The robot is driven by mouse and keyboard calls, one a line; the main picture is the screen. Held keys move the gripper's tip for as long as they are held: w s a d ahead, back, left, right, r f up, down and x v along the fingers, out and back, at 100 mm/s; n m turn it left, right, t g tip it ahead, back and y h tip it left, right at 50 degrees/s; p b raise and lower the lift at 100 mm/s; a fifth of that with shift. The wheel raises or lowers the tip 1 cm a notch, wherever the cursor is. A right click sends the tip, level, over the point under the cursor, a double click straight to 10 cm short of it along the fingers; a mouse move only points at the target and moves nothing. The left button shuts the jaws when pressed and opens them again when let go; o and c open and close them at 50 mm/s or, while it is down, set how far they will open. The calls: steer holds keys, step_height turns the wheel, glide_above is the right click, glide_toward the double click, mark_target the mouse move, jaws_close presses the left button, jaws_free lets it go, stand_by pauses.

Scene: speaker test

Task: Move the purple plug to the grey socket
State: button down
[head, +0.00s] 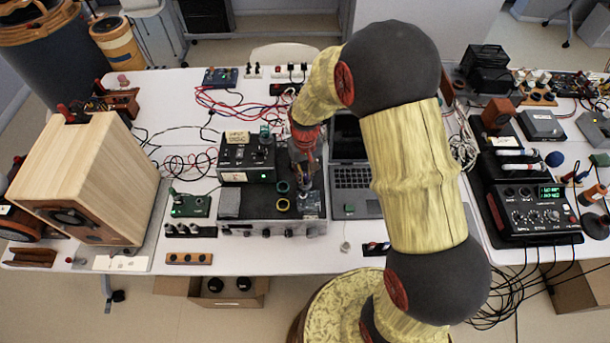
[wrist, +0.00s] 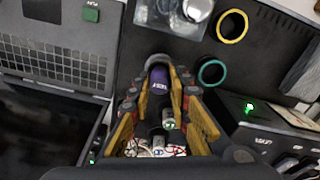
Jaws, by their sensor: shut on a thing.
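The purple plug (wrist: 159,78), a short dark purple cylinder with pale lettering, is between the yellow-sided fingers of my gripper (wrist: 158,92) in the wrist view. The fingers are closed on its sides. A grey rounded rim (wrist: 158,60) shows at the plug's far end; I cannot tell whether it is the grey socket or part of the plug. In the head view my gripper (head: 304,158) hangs over the black-topped amplifier (head: 258,205), and the plug cannot be made out there. No other grey socket can be told clearly.
A teal ring (wrist: 211,71) and a yellow ring (wrist: 232,26) lie on the black top beside the gripper. A black box (head: 246,152) stands behind left. An open laptop (head: 352,178) is close on the right. Cables lie across the table behind.

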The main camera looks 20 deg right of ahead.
steer(key=shift+f, duration=0.2)
steer(key=shift+f, duration=0.25)
steer(key=c, duration=1.7)
jaws_free()
steer(key=shift+o, duration=0.2)
steer(key=shift+r, duration=0.1)
step_height(320, 180, up, 12)
steer(key=r+p, duration=0.1)
steer(key=p, duration=0.1)
step_height(320, 180, up, 14)
steer(key=f+t, duration=0.1)
steer(key=t, duration=0.1)
glide_above(305, 174)
steer(key=s, duration=0.8)
steer(key=s+r+t, duration=0.3)
steer(key=s+r, duration=0.5)
steer(key=s, duration=0.6)
steer(key=shift+r+t, duration=0.15)
steer(key=shift+t, duration=0.15)
